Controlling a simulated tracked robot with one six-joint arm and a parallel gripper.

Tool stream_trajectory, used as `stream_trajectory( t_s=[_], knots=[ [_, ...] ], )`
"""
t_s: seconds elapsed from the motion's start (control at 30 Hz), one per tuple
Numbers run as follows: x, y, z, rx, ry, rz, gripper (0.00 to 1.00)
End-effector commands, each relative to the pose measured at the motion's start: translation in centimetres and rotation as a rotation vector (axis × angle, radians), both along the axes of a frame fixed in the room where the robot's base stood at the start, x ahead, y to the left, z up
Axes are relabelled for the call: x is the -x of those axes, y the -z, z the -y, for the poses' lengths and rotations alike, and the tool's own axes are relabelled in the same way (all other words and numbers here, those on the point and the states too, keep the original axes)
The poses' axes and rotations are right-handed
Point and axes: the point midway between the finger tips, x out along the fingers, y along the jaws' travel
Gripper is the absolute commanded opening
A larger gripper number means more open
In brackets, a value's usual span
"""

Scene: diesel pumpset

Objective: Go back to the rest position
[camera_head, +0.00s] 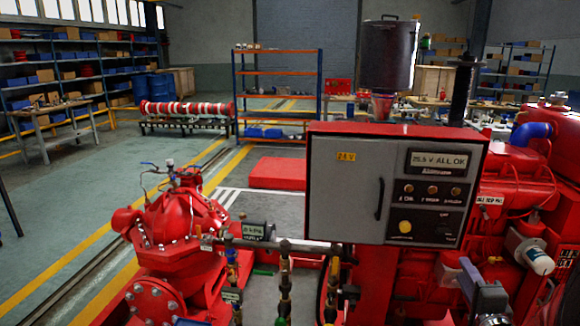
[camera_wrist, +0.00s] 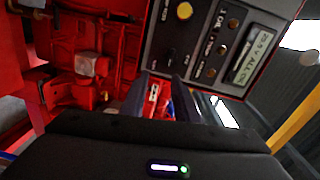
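My gripper (camera_wrist: 162,82) shows in the wrist view as two dark fingers held apart, with a gap between them. Nothing is held in the gap; red and blue shapes show through it from behind. The control panel (camera_head: 345,190) is a grey door in a red box, with a display reading "ALL OK", knobs and a yellow button. It also shows turned on its side in the wrist view (camera_wrist: 195,52), just beyond the fingers. I cannot tell whether the fingers touch anything. I cannot surely pick out my gripper in the head view.
A red pump (camera_head: 180,235) with pipework stands left of the panel. Red engine parts (camera_head: 515,185) crowd the right side. A dark tank (camera_head: 388,55) rises behind the panel. Shelves (camera_head: 275,70) stand farther back. The green floor (camera_head: 75,195) at the left is mostly clear.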

Motion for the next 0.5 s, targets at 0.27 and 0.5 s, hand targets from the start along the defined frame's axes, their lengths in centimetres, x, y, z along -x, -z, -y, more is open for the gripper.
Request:
stream_trajectory(
  t_s=[0.27,0.5],
  knots=[
    [2.7,7.1,2.8,0.222,0.078,-0.391,0.28],
    [6.2,10.4,3.2,0.383,0.056,-0.719,0.28]
  ],
)
